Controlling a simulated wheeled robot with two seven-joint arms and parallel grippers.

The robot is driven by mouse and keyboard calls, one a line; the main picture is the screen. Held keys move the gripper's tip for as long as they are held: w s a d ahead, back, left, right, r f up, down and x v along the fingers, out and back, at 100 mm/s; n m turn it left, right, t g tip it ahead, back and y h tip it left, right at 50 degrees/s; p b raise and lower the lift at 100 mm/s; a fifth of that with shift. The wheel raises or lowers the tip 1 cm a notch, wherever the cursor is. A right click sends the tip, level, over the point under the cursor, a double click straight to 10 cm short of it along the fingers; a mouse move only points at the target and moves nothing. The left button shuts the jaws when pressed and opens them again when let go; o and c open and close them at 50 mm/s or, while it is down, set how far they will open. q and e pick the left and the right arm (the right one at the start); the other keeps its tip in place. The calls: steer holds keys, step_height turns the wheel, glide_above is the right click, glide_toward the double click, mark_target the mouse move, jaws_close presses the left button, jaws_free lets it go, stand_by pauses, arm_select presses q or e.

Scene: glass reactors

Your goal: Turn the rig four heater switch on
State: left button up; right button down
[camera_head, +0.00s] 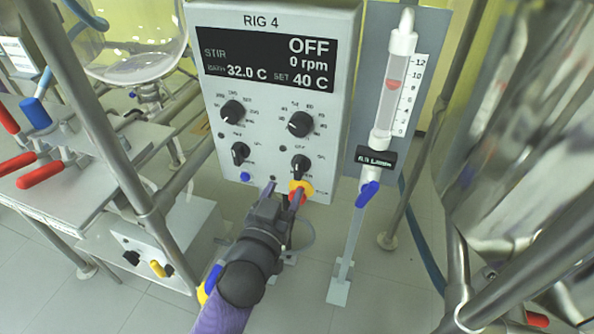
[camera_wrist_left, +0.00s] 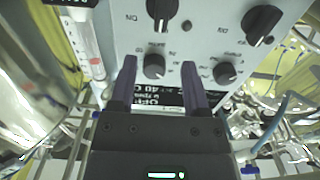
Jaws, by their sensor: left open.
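The RIG 4 control box (camera_head: 230,172) faces me, its display (camera_head: 265,60) reading OFF, 0 rpm, bath 32.0 C, set 40 C. Two round knobs sit under the display: the left one (camera_head: 232,111) and the right one (camera_head: 300,124). Below them are two black switches, left (camera_head: 240,152) and right (camera_head: 301,166); their small labels are unreadable, so I cannot tell which is the heater. My left gripper (camera_head: 285,187) is open and empty, just below the right switch. The left wrist view is inverted; the right switch (camera_wrist_left: 162,12) shows beyond the open fingers (camera_wrist_left: 160,68). My right gripper is out of view.
A flowmeter (camera_head: 393,90) with a blue valve (camera_head: 367,194) stands close right. Metal posts and glassware crowd both sides. A bench with red-handled clamps (camera_head: 40,175) is at left.

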mark_target(297, 166)
arm_select(q)
steer(key=b+x, duration=0.1)
steer(key=x, duration=0.1)
steer(key=b+x, duration=0.1)
steer(key=x, duration=0.1)
steer(key=b+x, duration=0.1)
steer(key=x, duration=0.1)
steer(key=shift+w+d+f, duration=0.1)
steer(key=shift+w+f, duration=0.15)
steer(key=shift+w, duration=0.15)
steer(key=shift+w+d+r, duration=0.1)
steer(key=shift+w, duration=0.1)
steer(key=shift+w+r, duration=0.1)
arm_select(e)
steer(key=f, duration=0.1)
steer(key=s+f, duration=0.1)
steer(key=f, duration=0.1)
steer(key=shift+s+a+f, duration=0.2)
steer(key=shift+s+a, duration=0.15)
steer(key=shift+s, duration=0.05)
arm_select(q)
steer(key=c, duration=0.7)
jaws_close()
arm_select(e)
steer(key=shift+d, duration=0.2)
